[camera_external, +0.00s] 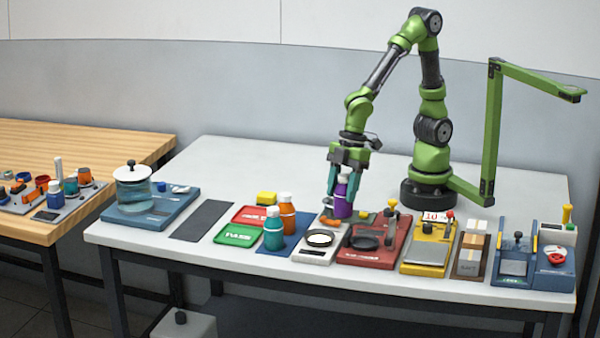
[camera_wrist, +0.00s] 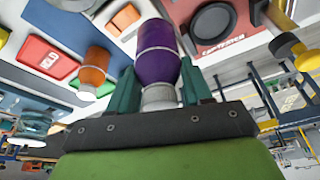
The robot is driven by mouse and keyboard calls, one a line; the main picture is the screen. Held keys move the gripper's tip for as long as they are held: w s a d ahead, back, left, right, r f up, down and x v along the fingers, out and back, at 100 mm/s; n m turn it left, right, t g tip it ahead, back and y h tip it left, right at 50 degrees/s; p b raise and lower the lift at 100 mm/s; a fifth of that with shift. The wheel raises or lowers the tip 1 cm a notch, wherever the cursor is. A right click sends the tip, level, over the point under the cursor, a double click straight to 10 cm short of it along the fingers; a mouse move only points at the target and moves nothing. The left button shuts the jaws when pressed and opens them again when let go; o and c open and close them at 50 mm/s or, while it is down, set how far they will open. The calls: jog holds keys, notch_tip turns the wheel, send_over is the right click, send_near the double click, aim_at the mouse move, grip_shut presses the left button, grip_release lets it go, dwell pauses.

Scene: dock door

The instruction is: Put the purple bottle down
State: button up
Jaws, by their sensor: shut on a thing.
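The purple bottle (camera_external: 342,201) has a white cap and a pale band and is upright. It also shows in the wrist view (camera_wrist: 158,58). My gripper (camera_external: 342,190) is shut on it near the cap, with a teal finger on each side. The bottle is behind the white scale (camera_external: 312,255) and the red device (camera_external: 368,258). I cannot tell whether its base touches anything. An orange bottle (camera_external: 287,217) and a teal bottle (camera_external: 273,237) stand upright on a blue mat (camera_external: 268,248) to the left.
A red tray (camera_external: 256,214) and a green PASS tray (camera_external: 236,236) lie left of the mat. A dark mat (camera_external: 202,220) is bare. An orange piece (camera_external: 330,222) lies close by the bottle. A yellow device (camera_external: 428,255) stands to the right. The table's back left is clear.

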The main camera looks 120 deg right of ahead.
jog(key=s+d, duration=0.2)
jog(key=s, duration=0.5)
notch_tip(320, 180, up, 9)
jog(key=m+h, duration=0.1)
jog(key=m, duration=0.4)
send_over(253, 217)
notch_tip(253, 217, down, 11)
jog(key=shift+f, duration=2.15)
jog(key=shift+f, duration=0.1)
jog(key=o, duration=1.3)
jog(key=shift+c, duration=0.2)
